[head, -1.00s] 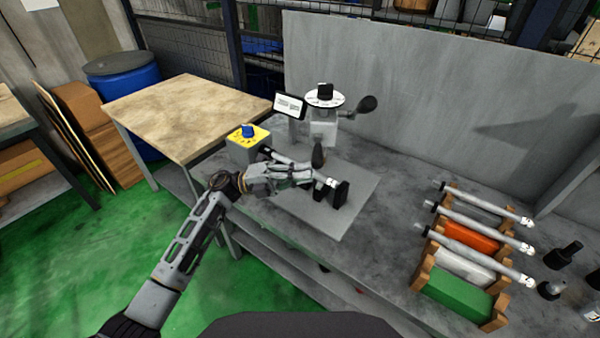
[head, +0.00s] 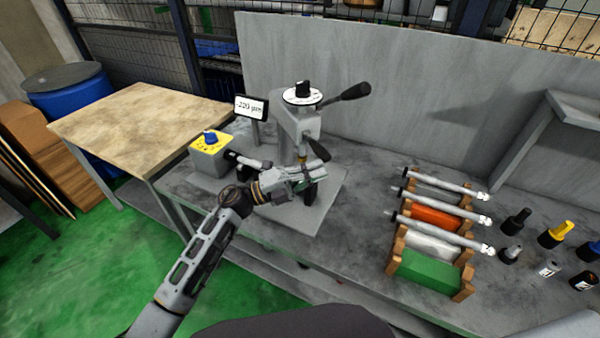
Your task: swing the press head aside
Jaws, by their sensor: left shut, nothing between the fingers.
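The press head (head: 297,128) is a grey body with a round white dial and a black knob (head: 302,89) on top. Black-tipped levers (head: 350,92) stick out to its right. It stands over a grey base plate (head: 332,190). A steel shaft (head: 252,161) lies on dark supports below, partly hidden by my left gripper. My left gripper (head: 318,176) is shut and empty, just below the press head's lower tip. I cannot tell whether it touches the head. My right gripper is not in view.
A small display (head: 251,108) and a yellow-topped box with a blue knob (head: 210,142) stand left of the press. A wooden rack (head: 398,262) with several shafts stands at right, beside loose dark and yellow parts (head: 556,233). A grey panel (head: 400,75) rises behind.

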